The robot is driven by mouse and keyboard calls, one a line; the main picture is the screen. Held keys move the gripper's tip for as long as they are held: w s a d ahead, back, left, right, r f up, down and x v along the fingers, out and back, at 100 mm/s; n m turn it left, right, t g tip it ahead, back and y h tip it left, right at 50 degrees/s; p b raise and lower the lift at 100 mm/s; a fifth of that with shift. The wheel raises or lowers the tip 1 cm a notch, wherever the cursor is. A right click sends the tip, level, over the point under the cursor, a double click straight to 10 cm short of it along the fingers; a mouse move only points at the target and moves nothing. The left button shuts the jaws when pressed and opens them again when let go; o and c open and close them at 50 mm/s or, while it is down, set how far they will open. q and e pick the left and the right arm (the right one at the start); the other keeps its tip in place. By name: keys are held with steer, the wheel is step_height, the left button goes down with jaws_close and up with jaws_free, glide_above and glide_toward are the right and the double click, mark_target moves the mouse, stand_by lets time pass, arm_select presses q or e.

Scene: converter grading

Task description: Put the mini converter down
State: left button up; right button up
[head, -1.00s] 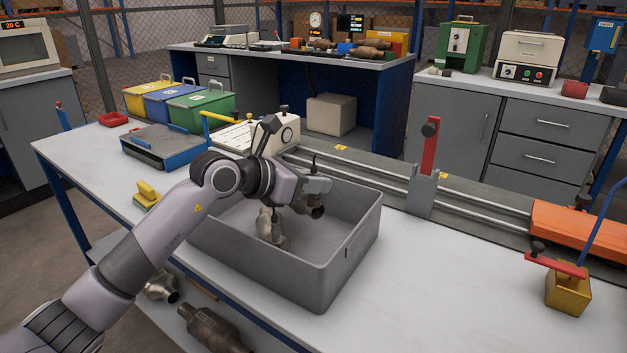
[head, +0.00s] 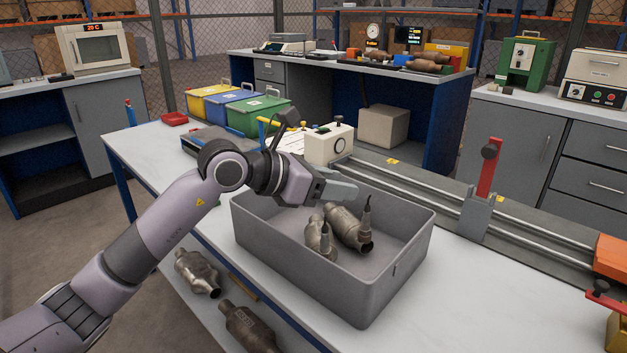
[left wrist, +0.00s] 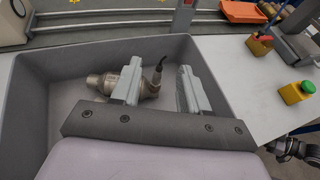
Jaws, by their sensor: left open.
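The mini converter (head: 345,226), a metal can with a dark upright sensor stub, lies in the grey bin (head: 388,296) just below my left gripper. In the left wrist view the open fingers (left wrist: 160,88) are above a converter (left wrist: 149,87), which is partly hidden by one finger. My right gripper is out of view.
The bin stands on a white workbench (head: 480,290). A rail fixture with a red lever (head: 490,168) runs behind it. Yellow, blue and green lidded boxes (head: 258,115) stand at the back left. More converters (head: 198,272) lie on a lower shelf.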

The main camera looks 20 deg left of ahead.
arm_select(q)
steer(key=shift+v, duration=2.3)
